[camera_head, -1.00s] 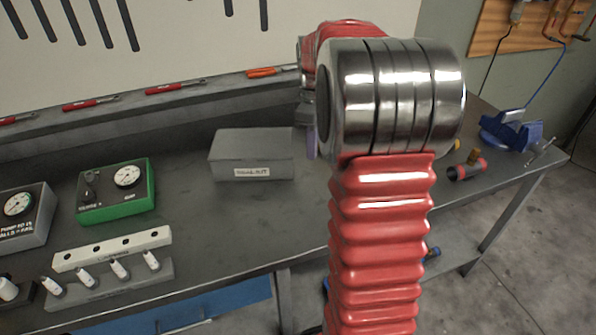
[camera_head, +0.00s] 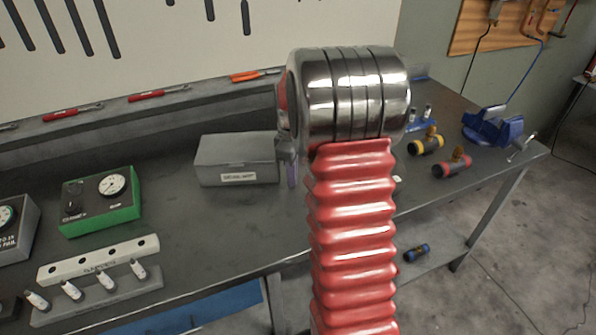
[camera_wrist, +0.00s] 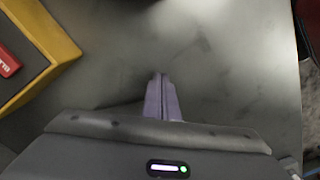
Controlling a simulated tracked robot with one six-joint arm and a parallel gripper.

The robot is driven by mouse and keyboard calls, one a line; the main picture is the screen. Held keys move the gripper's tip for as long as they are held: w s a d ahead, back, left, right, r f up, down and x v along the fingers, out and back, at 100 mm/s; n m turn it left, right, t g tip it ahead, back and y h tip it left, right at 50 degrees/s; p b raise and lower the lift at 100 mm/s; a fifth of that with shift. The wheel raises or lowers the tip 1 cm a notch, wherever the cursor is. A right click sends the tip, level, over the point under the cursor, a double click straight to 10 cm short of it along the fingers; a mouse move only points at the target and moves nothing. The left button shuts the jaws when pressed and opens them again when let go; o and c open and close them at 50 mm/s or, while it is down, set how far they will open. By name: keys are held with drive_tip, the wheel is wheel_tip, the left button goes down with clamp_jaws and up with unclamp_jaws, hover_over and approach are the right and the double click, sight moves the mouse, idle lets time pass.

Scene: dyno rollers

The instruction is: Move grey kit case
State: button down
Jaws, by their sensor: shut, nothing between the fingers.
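The grey kit case (camera_head: 222,157) is a closed box with a white label on its front. It sits on the dark workbench in the head view, left of my arm. My gripper (camera_head: 292,180) shows only in part, with its purple fingers just right of the case's right end. Whether they touch the case cannot be told. In the wrist view my gripper (camera_wrist: 160,80) has its fingers together with nothing between them, above a grey surface. I cannot make out the case in the wrist view.
A green gauge box (camera_head: 102,200) and a white rack (camera_head: 98,258) stand left of the case. Yellow (camera_head: 426,146) and red (camera_head: 452,166) cylindrical parts and a blue vise (camera_head: 492,128) are at right. A yellow-edged object (camera_wrist: 40,75) lies left in the wrist view.

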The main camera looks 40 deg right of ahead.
sight(277, 181)
drive_tip(key=shift+w+a, duration=0.7)
drive_tip(key=shift+w, duration=0.25)
drive_tip(key=shift+w+a, duration=0.8)
drive_tip(key=shift+w, duration=0.35)
drive_tip(key=shift+s+d, duration=0.1)
drive_tip(key=s+d, duration=0.2)
drive_tip(key=s, duration=0.1)
drive_tip(key=shift+s+d, duration=0.1)
wheel_tip(277, 181, up, 10)
